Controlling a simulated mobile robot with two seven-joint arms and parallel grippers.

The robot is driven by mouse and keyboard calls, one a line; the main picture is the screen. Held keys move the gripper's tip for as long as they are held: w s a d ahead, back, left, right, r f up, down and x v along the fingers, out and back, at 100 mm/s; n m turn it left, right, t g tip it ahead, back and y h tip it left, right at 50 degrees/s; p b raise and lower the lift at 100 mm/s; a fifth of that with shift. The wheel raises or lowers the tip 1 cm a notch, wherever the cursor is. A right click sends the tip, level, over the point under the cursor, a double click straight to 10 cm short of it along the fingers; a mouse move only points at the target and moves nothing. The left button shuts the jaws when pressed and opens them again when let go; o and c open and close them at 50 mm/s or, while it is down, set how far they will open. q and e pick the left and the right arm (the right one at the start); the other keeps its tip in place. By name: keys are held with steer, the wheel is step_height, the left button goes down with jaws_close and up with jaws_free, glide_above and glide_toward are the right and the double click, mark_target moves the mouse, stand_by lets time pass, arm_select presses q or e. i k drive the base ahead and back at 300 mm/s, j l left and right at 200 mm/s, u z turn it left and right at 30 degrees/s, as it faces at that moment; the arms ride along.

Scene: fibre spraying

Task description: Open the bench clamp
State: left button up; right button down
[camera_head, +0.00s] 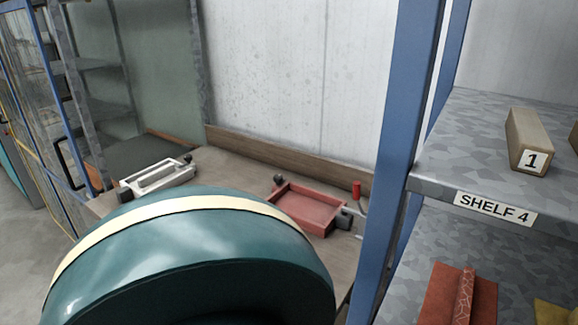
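A wooden bench (225,163) stands against the wall. On its left part is a pale metal frame (158,176) with dark ends and a dark knob. Further right is a shallow red tray-like fixture (307,209) with dark knobs at its corners and a grey metal part at its right end. I cannot tell for sure which of the two is the bench clamp, nor whether either is open. Neither of my grippers is in view.
A large rounded teal shape (190,255) with a cream band hides the bench's front; I cannot tell whether it is mine. A small red cylinder (356,189) is at the bench's back right. A blue post (405,110) and Shelf 4 (455,150) stand at right.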

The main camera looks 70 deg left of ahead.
mark_target(356, 185)
steer(key=i+j+u, duration=0.15)
steer(key=u, duration=1.55)
steer(key=k+j+z, duration=0.4)
steer(key=j, duration=0.2)
